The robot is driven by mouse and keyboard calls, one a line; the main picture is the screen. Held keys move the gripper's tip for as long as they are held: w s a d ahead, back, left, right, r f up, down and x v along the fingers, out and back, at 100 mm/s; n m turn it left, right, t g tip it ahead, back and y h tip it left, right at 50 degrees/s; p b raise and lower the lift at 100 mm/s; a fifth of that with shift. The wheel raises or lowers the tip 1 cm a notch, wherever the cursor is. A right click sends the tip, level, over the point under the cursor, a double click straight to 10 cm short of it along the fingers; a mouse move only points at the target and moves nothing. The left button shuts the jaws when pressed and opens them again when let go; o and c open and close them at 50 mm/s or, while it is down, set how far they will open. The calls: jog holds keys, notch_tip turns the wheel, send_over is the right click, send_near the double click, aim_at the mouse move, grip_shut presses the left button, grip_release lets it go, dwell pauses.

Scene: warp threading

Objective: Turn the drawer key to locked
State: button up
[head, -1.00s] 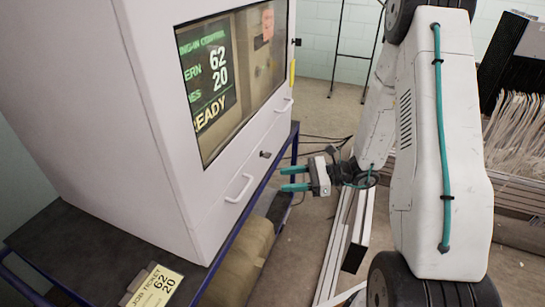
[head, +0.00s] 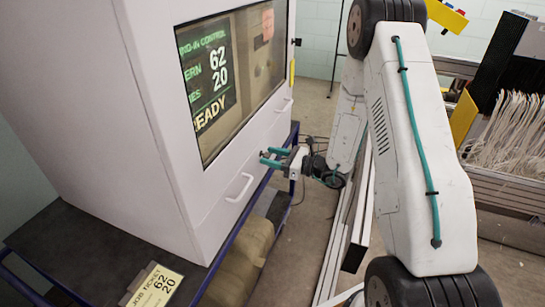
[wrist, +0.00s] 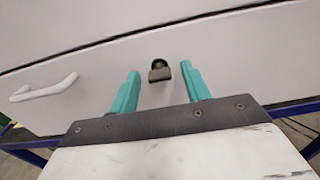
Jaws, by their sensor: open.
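The drawer key (wrist: 159,71) is a small dark key in a round lock on the pale drawer front (wrist: 95,95). In the wrist view it sits between and just beyond my open teal fingers, and I see no contact. My gripper (wrist: 160,85) is open and empty in front of it. In the head view my gripper (head: 272,156) is close to the drawer front, and its fingers hide the key there. A white drawer handle (head: 240,188) is left of my gripper in the head view.
The white cabinet (head: 160,130) has a screen (head: 225,75) above the drawers and stands on a dark bench with a blue frame (head: 232,228). A job ticket (head: 155,287) lies at the bench's front. A rack of white threads (head: 510,135) stands at the right.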

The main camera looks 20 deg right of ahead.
jog(key=shift+w, duration=0.1)
jog(key=c, duration=1)
jog(key=shift+n, duration=8.9)
